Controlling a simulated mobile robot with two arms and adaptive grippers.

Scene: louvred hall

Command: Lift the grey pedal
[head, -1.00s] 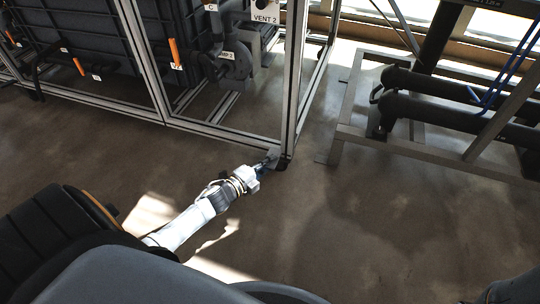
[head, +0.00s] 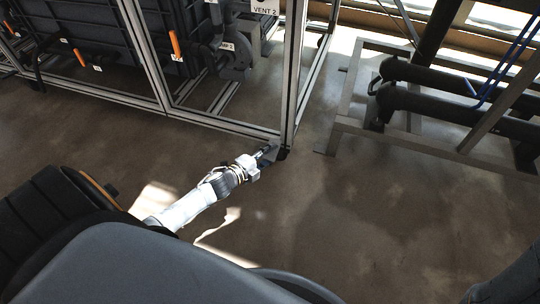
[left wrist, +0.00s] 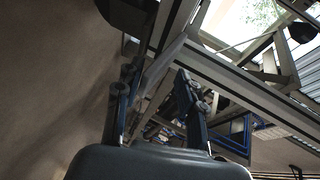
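My left gripper (head: 264,154) is low near the floor, at the front corner post of the framed machine. What looks like the grey pedal (head: 271,154) is a small grey plate at the foot of that post, right at the fingertips. In the left wrist view, the two fingers of the left gripper (left wrist: 155,85) stand apart, with a grey bar-like piece (left wrist: 165,62) beyond and between them. I cannot tell whether the fingers touch it. My right gripper is out of view.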

